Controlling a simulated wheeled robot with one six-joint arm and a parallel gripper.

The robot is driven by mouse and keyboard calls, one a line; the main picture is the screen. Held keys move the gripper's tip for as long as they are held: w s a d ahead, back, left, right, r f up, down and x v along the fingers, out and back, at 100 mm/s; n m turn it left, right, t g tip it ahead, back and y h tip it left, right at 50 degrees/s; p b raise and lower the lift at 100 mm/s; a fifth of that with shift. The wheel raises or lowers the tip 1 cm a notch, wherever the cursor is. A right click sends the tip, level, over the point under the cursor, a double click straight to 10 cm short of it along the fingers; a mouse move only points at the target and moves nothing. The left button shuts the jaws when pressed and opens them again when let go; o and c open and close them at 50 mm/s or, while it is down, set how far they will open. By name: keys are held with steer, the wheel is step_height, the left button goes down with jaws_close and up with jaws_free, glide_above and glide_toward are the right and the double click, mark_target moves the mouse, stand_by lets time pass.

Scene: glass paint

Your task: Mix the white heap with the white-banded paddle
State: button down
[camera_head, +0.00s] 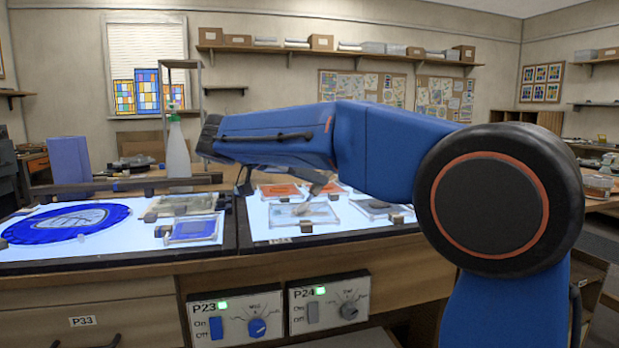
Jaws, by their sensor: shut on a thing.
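My blue arm reaches leftwards across the picture and hides much of what lies behind it. The small grey end of my gripper (320,183) shows just under the arm, above the right light panel. It is shut on a thin tool, mostly hidden; no white band can be made out. Below it a clear shallow tray (285,214) lies on the panel, with a pale, tan-grey patch in it. I cannot tell whether this is the white heap, or whether the tool touches it.
Orange trays (281,191) lie behind, and another clear tray (378,209) lies to the right. A blue tray (192,229), a tan tray (184,205) and a blue glass disc (65,222) lie on the left panel. A spray bottle (177,150) stands behind.

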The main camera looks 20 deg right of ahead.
steer(key=shift+s+d, duration=0.15)
steer(key=shift+d, duration=0.55)
steer(key=shift+s+d, duration=0.1)
steer(key=shift+d, duration=0.55)
steer(key=shift+w+d+f, duration=0.1)
steer(key=shift+w+d, duration=0.6)
steer(key=shift+d, duration=0.05)
steer(key=shift+w+a, duration=0.55)
steer(key=shift+w, duration=0.25)
steer(key=shift+w+a, duration=0.15)
steer(key=shift+a, duration=1.1)
steer(key=shift+s+a, duration=0.7)
steer(key=shift+a, duration=0.05)
steer(key=shift+s+d, duration=0.55)
steer(key=shift+s, duration=0.25)
steer(key=shift+s+d, duration=0.15)
steer(key=shift+d, duration=1.15)
